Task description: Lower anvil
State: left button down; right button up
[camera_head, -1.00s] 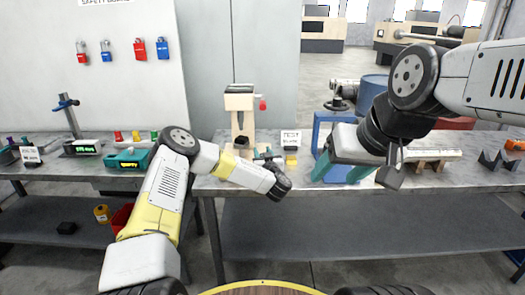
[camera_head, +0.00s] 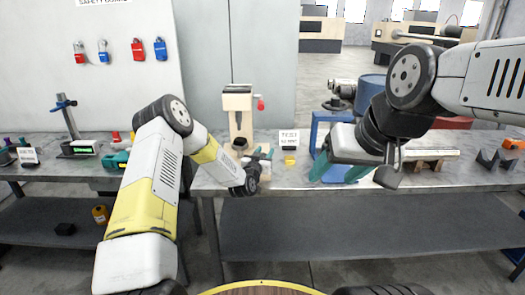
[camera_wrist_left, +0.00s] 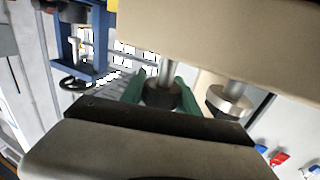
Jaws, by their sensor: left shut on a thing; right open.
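The beige bench tester (camera_head: 238,104), with a red knob (camera_head: 260,103) on its right side, stands on the bench. My left gripper (camera_head: 262,155) is at the tester's lower front; its wrist hides part of the base. In the left wrist view, the green fingers (camera_wrist_left: 160,88) are closed around a dark round collar (camera_wrist_left: 161,98) on a metal shaft, close to a beige part of the tester (camera_wrist_left: 220,40). A second metal cylinder (camera_wrist_left: 230,103) stands beside it. I cannot tell which is the anvil. My right gripper (camera_head: 338,170) is open in front of a blue frame (camera_head: 320,132).
A sign (camera_head: 289,138) and a small yellow block (camera_head: 290,160) stand right of the tester. The blue frame with a handwheel (camera_wrist_left: 75,84) is close by in the wrist view. Dark V-blocks (camera_head: 495,160) sit at the far right. A round wooden top (camera_head: 262,289) shows at the bottom edge.

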pick_arm(q)
jog(key=m+g+h, duration=0.1)
jog(key=h, duration=0.1)
jog(key=m+g+h, duration=0.1)
jog(key=m+h, duration=0.1)
jog(key=m+g+h, duration=0.1)
jog(key=h, duration=0.1)
jog(key=shift+s+d+m+g, duration=0.2)
jog(key=shift+d+m+g, duration=0.1)
jog(key=shift+d, duration=0.05)
jog(key=shift+s+d+m+g+h, duration=0.15)
jog(key=shift+m+g+h, duration=0.6)
jog(key=shift+g, duration=0.15)
jog(key=shift+s+d+m+g+h, duration=0.2)
jog(key=shift+m+g+h, duration=0.5)
jog(key=shift+g, duration=0.2)
jog(key=shift+s+d+m+g+h, duration=0.15)
jog(key=shift+m+g+h, duration=0.6)
jog(key=shift+g, duration=0.15)
jog(key=c, duration=0.9)
grip_release()
jog(key=shift+s, duration=0.1)
jog(key=v, duration=0.7)
jog(key=shift+a, duration=0.4)
